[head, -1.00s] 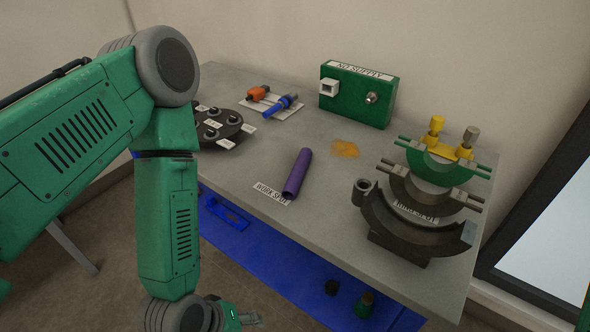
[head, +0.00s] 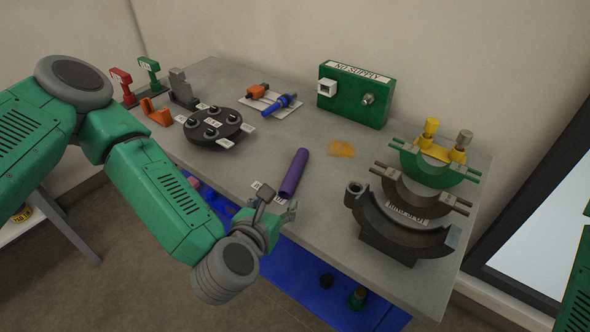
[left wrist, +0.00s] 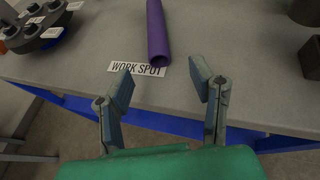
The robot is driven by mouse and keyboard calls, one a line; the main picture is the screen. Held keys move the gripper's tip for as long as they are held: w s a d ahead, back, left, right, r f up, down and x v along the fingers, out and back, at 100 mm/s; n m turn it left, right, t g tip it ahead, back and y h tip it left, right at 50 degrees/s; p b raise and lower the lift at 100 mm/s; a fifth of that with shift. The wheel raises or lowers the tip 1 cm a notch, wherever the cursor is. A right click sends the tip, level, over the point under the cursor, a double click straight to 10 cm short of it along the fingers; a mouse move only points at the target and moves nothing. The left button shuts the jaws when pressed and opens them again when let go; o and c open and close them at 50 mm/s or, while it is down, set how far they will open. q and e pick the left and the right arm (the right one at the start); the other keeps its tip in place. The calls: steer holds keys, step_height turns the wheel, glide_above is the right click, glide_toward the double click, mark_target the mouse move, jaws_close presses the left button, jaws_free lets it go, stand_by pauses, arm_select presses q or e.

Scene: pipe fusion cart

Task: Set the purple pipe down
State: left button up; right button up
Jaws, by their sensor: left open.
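The purple pipe (head: 294,173) lies on the grey table by the work spot label, near the front edge. It also shows in the left wrist view (left wrist: 157,35), its near end beside the label (left wrist: 136,69). My left gripper (head: 277,205) is at the table's front edge, close to the near end of the pipe. In the left wrist view its two fingers (left wrist: 162,88) are spread apart with nothing between them, and the pipe lies beyond the fingertips. My right gripper is not in view; only a green part of my right arm shows at the right edge.
A round black holder (head: 213,126) stands left of the pipe. A green supply box (head: 354,97) is at the back. Dark curved clamps (head: 400,232) and a green and yellow one (head: 434,164) stand at the right. A blue shelf (head: 310,275) lies below the tabletop.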

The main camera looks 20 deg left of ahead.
mark_target(288, 187)
arm_select(q)
steer(key=x, duration=0.6)
steer(key=shift+w+a+f, duration=0.15)
steer(key=shift+w, duration=0.1)
steer(key=shift+w+f, duration=0.2)
steer(key=shift+w, duration=0.35)
steer(key=x, duration=0.2)
steer(key=p+x, duration=0.1)
steer(key=x, duration=0.1)
steer(key=shift+w+r, duration=0.2)
steer(key=shift+r, duration=0.05)
steer(key=shift+w+a+f, duration=0.1)
steer(key=shift+w+f, duration=0.15)
steer(key=shift+w, duration=0.25)
jaws_close()
